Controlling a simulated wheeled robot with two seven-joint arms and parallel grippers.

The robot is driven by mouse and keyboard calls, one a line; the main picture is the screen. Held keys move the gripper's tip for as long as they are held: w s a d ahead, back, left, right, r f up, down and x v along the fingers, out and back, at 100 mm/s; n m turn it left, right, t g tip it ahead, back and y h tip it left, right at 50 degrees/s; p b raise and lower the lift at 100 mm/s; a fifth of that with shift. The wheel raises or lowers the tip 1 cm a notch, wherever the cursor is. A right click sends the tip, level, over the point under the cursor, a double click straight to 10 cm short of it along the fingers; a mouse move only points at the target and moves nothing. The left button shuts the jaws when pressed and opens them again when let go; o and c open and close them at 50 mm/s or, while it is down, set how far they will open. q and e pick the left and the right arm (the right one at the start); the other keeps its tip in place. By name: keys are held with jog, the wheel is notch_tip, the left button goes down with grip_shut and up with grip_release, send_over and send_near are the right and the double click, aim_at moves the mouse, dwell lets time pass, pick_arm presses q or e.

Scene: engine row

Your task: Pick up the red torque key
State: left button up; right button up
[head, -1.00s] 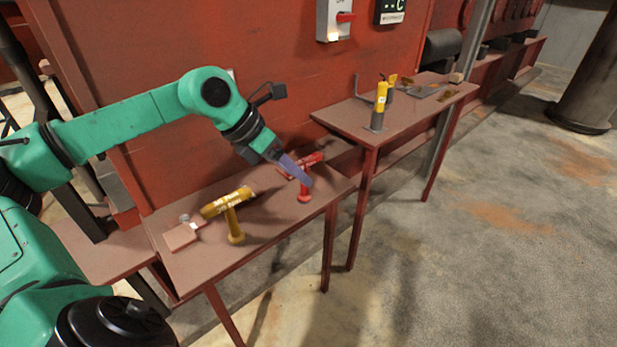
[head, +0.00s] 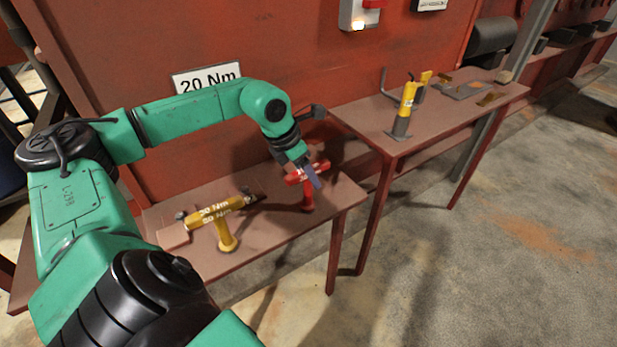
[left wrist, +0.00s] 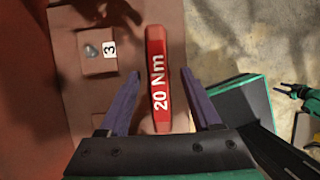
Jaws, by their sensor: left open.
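The red torque key (head: 307,195) stands upright on the near bench, a T shape with a crossbar on a stem. In the left wrist view its red crossbar (left wrist: 158,85), marked "20 Nm", lies lengthwise between the two purple fingers. My left gripper (head: 312,174) is open at the key's crossbar; its fingers (left wrist: 161,73) flank the bar with a visible gap on each side. The fingers hide part of the key in the head view. What looks like my right gripper (left wrist: 284,90) shows small at the right edge of the wrist view; its jaws are unclear.
A yellow T-shaped key (head: 227,232) stands left of the red one, near a flat block (head: 173,236). A "20 Nm" sign (head: 206,79) is on the red wall behind. A second bench (head: 362,119) at right holds a yellow-and-grey tool (head: 404,110).

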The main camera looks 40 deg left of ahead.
aim_at(312, 203)
pick_arm(q)
jog(key=x, duration=0.3)
jog(key=shift+w+f, duration=0.25)
jog(key=shift+f, duration=0.15)
jog(key=shift+s+r, duration=0.1)
grip_shut()
pick_arm(e)
jog(key=shift+w+r, duration=0.3)
jog(key=shift+r, duration=0.05)
